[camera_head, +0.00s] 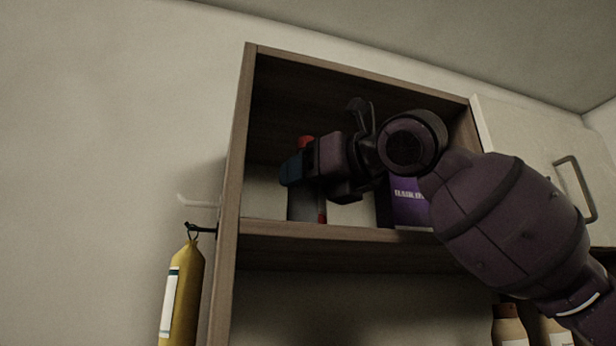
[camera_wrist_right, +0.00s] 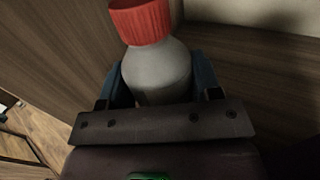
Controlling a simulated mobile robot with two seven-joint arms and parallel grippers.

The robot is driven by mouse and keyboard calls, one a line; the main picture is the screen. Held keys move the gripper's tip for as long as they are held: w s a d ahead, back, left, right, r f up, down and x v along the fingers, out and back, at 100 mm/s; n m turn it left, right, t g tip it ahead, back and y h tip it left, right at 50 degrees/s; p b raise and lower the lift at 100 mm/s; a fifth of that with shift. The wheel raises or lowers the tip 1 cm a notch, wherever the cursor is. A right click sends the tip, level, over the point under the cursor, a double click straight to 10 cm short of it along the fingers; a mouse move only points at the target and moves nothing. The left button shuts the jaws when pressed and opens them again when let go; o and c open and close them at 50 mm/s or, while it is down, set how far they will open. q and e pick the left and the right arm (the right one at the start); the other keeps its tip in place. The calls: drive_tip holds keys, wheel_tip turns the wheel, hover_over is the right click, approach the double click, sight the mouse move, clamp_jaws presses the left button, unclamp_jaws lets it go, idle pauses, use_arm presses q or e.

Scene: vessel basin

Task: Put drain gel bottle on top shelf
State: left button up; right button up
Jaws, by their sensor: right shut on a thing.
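The drain gel bottle (camera_head: 305,205) is grey with a red cap and stands upright at the left end of the top shelf (camera_head: 335,232) of the open cabinet. My right gripper (camera_head: 290,170) reaches in from the right and is shut on its upper body; its fingers cover part of the bottle. In the right wrist view the bottle (camera_wrist_right: 158,70) sits between the two blue fingers of my right gripper (camera_wrist_right: 163,82), red cap above them. Whether its base touches the shelf board is hard to tell. My left gripper is not in view.
A purple box (camera_head: 408,205) stands on the same shelf, to the right. The cabinet's left side panel (camera_head: 237,150) is close beside the bottle. A yellow bag (camera_head: 182,295) hangs outside it. Brown-capped bottles (camera_head: 508,325) stand lower right. A door with a handle (camera_head: 575,190) is at right.

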drive_tip(key=shift+a+f, duration=0.15)
drive_tip(key=shift+a, duration=0.05)
drive_tip(key=o, duration=1)
drive_tip(key=shift+o, duration=0.2)
drive_tip(key=shift+s+d, duration=0.1)
drive_tip(key=shift+d, duration=0.1)
drive_tip(key=b+v, duration=0.2)
drive_tip(key=v, duration=0.9)
drive_tip(key=shift+s+d, duration=0.25)
drive_tip(key=shift+s, duration=0.05)
